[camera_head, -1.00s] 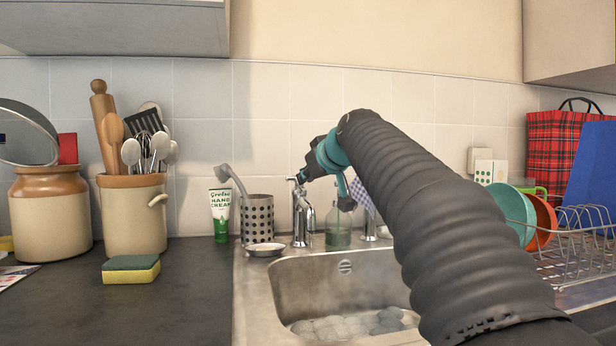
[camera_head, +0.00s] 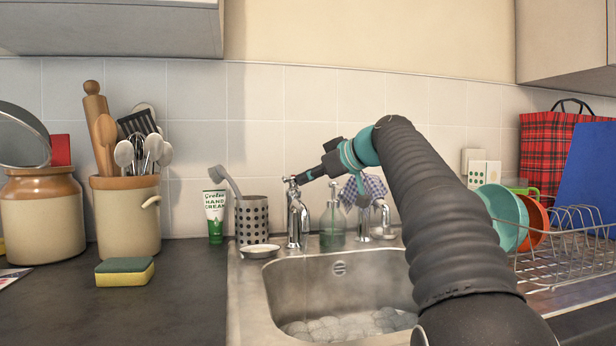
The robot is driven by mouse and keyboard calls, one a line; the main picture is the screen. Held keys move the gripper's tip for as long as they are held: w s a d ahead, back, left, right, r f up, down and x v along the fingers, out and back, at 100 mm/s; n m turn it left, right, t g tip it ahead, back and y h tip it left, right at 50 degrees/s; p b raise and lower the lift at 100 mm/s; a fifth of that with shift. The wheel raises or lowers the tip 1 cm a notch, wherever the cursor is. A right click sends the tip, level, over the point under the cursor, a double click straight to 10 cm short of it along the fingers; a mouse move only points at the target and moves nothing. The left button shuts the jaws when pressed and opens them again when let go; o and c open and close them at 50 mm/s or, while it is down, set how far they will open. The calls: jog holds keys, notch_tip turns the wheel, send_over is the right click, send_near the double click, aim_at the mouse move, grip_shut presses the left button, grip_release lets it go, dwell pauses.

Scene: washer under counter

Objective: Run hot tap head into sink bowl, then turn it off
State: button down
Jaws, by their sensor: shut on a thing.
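The left chrome tap (camera_head: 295,222) stands behind the sink bowl (camera_head: 375,278), its spout towards the bowl. Its head (camera_head: 291,184) is at the top of the body, partly hidden by my gripper (camera_head: 297,181). My gripper comes in from the right and is shut on this tap head. The right chrome tap (camera_head: 383,217) has a checked cloth (camera_head: 374,188) over its top. I cannot make out a hot or cold mark on either tap. No clear stream of water shows at the left spout.
A green soap bottle (camera_head: 333,228) stands between the taps. A perforated metal holder (camera_head: 252,220) with a brush, and a small dish (camera_head: 260,251), stand left of the left tap. A wire dish rack (camera_head: 570,250) with bowls is at the right. The left counter has a sponge (camera_head: 125,272).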

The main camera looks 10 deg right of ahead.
jog(key=c, duration=1.2)
grip_release()
jog(key=shift+f, duration=0.1)
jog(key=v, duration=1.2)
